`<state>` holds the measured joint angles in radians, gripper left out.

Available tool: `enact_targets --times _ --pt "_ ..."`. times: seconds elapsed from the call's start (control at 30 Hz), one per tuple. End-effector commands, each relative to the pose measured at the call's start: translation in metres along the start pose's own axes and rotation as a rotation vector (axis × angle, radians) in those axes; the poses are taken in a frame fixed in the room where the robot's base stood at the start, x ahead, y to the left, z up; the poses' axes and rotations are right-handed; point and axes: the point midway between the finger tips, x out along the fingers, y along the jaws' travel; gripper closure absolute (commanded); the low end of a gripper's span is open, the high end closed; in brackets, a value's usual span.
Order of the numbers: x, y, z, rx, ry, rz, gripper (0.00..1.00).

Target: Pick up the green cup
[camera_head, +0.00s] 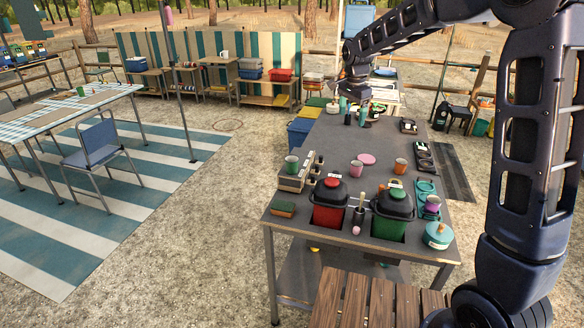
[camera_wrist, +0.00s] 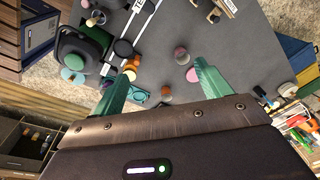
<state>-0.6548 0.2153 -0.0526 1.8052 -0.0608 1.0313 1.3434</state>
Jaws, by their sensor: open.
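A green cup (camera_head: 291,165) stands at the left edge of the long grey table, by a wooden rack, in the head view. I cannot surely pick it out in the wrist view. Another small green item (camera_head: 81,91) shows on the far left table; it may also be a cup. My gripper (camera_head: 354,108) is over the far half of the grey table, well beyond the green cup. In the wrist view my gripper (camera_wrist: 158,88) has its two teal fingers wide apart, with nothing held between them.
The grey table (camera_head: 325,150) also holds a pink cup (camera_head: 357,168), a pink plate (camera_head: 368,159) and an orange cup (camera_head: 400,166). A red bin (camera_head: 329,212) and a dark green bin (camera_head: 391,222) sit at its near end. A teal pot (camera_head: 438,236) stands at the near right corner.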

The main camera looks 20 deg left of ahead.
Motion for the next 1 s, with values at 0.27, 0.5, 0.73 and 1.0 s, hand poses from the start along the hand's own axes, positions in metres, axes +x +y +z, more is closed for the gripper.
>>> enact_targets --times 0.27,0.5,0.73,1.0 --pt "0.061 -0.083 0.070 0.118 0.009 0.054 0.23" --pt "0.114 -0.134 0.134 0.215 0.031 0.087 0.23" --pt "0.138 -0.152 0.164 0.261 0.045 0.098 0.23" --pt "0.160 -0.151 0.165 0.267 0.047 0.101 0.23"
